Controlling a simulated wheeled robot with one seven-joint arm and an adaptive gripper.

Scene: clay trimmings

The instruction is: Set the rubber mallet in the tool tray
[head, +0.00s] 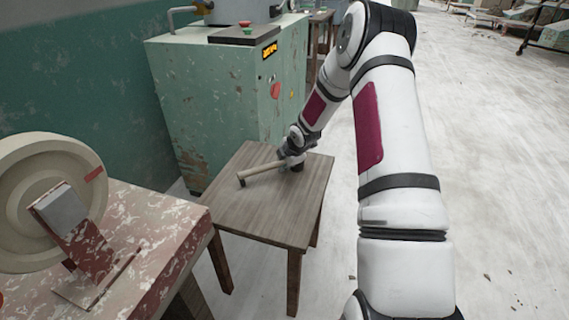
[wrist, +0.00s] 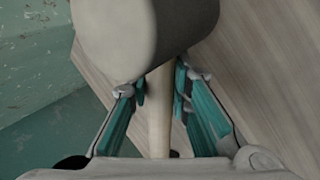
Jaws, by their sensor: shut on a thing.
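The rubber mallet (head: 262,170) shows in the head view as a pale bar with a dark end, over the small wooden table. Its large grey-beige head (wrist: 135,38) fills the top of the wrist view. Its pale handle (wrist: 158,125) runs down between the fingers. My gripper (wrist: 161,92) is shut on the handle, just below the head. In the head view my gripper (head: 291,156) is above the table's back right part. I cannot tell whether the mallet touches the tabletop. I cannot make out a tool tray in either view.
The wooden table (head: 255,215) has a bare top in front of the mallet. A worn green cabinet (head: 215,105) stands close behind it. A red-topped bench (head: 150,225) with a round cream wheel (head: 40,190) stands at the left. The floor at the right is open.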

